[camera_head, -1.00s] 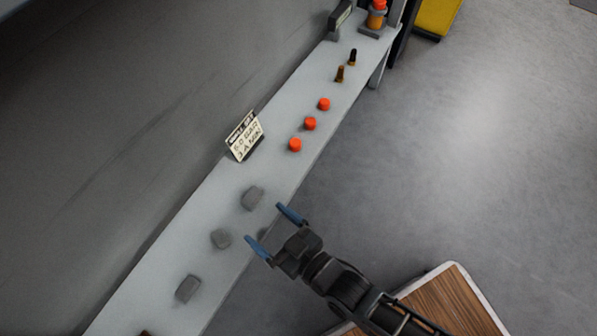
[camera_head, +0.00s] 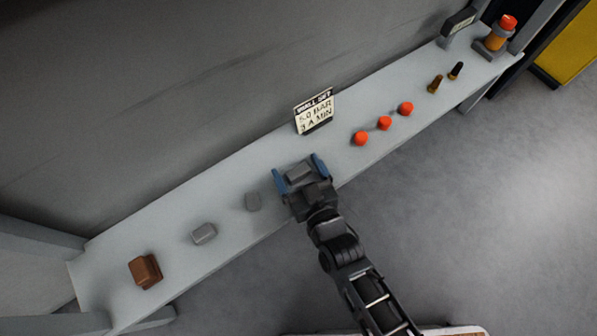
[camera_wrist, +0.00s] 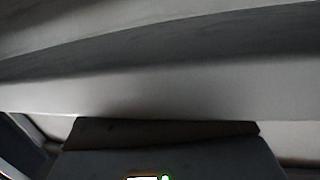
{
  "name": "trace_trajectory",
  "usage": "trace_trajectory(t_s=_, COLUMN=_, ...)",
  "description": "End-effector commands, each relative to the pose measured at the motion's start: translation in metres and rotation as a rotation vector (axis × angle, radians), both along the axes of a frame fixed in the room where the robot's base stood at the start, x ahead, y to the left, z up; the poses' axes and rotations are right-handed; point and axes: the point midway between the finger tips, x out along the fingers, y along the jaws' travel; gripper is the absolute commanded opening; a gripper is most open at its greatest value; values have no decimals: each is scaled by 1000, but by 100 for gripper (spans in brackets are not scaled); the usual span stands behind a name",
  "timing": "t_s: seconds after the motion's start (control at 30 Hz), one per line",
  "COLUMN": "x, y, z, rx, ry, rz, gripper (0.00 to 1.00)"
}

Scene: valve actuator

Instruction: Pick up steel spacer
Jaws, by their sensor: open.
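Three grey blocks lie in a row on the pale shelf (camera_head: 225,255); I cannot tell by looks alone which is the steel spacer. One grey block (camera_head: 299,173) is between the two blue fingers of my gripper (camera_head: 297,166), which are spread on either side of it. I cannot tell whether they touch it. A smaller grey block (camera_head: 253,201) lies just left of the gripper, and another grey block (camera_head: 204,233) lies farther left. The wrist view shows only pale and dark surfaces, with no block that I can make out for sure.
A sign (camera_head: 314,112) stands behind the gripper. Three orange-red caps (camera_head: 384,123) lie to the right, then two small fittings (camera_head: 435,84) and an orange-topped device (camera_head: 496,38). A brown block (camera_head: 145,270) sits at the left end. A wall rises behind the shelf.

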Motion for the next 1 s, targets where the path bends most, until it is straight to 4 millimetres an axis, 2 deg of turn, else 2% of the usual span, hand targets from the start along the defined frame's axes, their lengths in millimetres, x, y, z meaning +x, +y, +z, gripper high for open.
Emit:
trace_trajectory(t_s=0.13, x=0, y=0, z=0, rx=0, ry=0, rz=0, gripper=92)
trace_trajectory(t_s=0.87, x=-1, y=0, z=0, rx=0, ry=0, rz=1, gripper=22)
trace_trajectory(t_s=1.0, x=0, y=0, z=1, rx=1, ry=-2, rz=1, gripper=21)
